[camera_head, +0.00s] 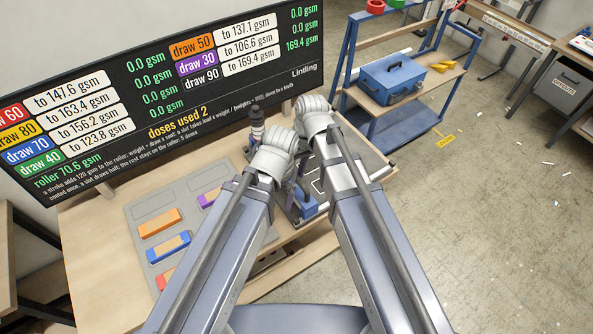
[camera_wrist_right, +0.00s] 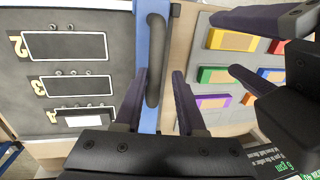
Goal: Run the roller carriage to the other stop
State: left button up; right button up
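The roller carriage shows in the right wrist view as a blue bar (camera_wrist_right: 147,118) with a dark grey curved handle (camera_wrist_right: 154,62). In the head view a blue part of it (camera_head: 306,206) shows below my wrists. My right gripper (camera_wrist_right: 160,73) is open, with one finger on each side of the handle's line; I cannot tell whether they touch it. My left gripper (camera_wrist_right: 237,50) is open and empty at the right of the wrist view, above the coloured blocks. In the head view my wrists hide both sets of fingertips and most of the carriage. The stops cannot be made out.
A dark panel (camera_wrist_right: 20,85) with numbered slots lies beside the carriage. A grey tray (camera_head: 140,212) holds several coloured blocks on the wooden table (camera_head: 95,245). A dark bottle (camera_head: 257,123) stands behind my wrists. A blue cart (camera_head: 385,130) with a toolbox stands beyond the table.

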jog(key=shift+o, duration=1)
jog(key=shift+w, duration=0.1)
jog(key=s+p+v, duration=0.1)
jog(key=p+v, duration=0.6)
jog(key=shift+w+r+p, duration=0.35)
jog(key=shift+w+r, duration=0.1)
jog(key=shift+w, duration=0.05)
jog(key=shift+d, duration=0.1)
